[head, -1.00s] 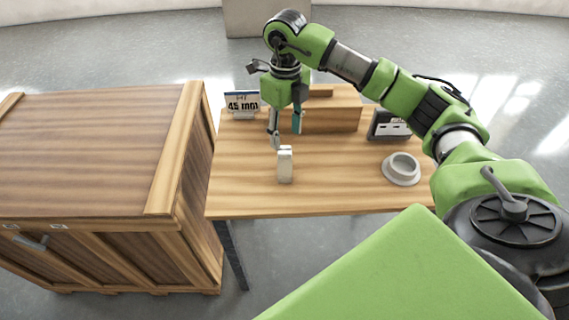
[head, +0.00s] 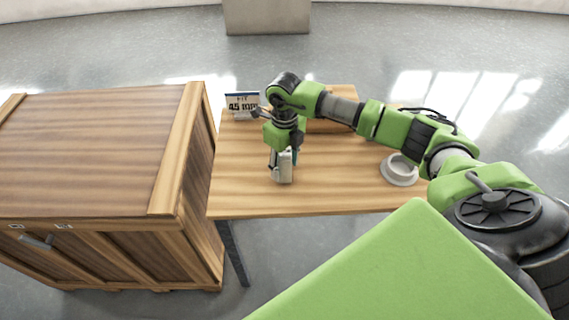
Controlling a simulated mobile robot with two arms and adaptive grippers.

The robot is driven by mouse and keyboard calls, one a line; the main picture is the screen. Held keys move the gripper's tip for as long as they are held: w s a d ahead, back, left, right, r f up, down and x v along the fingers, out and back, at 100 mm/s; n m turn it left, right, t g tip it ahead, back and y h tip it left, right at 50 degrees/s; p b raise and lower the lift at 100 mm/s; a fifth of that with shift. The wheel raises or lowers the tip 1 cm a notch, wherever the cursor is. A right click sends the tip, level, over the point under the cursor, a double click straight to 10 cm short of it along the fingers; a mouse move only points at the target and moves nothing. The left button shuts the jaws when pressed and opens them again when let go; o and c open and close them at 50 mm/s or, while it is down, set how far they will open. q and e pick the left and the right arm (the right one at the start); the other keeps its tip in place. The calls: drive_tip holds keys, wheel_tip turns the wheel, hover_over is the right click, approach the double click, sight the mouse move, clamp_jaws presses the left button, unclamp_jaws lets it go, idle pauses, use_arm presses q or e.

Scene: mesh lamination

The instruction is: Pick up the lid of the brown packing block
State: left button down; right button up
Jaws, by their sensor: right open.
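A brown wooden block (head: 328,126) sits at the back of the table, largely hidden behind my right arm. Whether it has a separate lid cannot be made out. My right gripper (head: 284,162) is open and points down at a small pale upright block (head: 285,169) near the table's middle. Its fingers are low beside the upper part of that pale block; whether they touch it cannot be told. My left gripper is not in view.
The wooden table (head: 240,190) is bare at its front. A grey round dish (head: 401,171) is at the right. A large wooden crate (head: 90,150) stands left of the table.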

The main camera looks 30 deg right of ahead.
drive_tip(key=c, duration=1.3)
drive_tip(key=shift+r, duration=0.1)
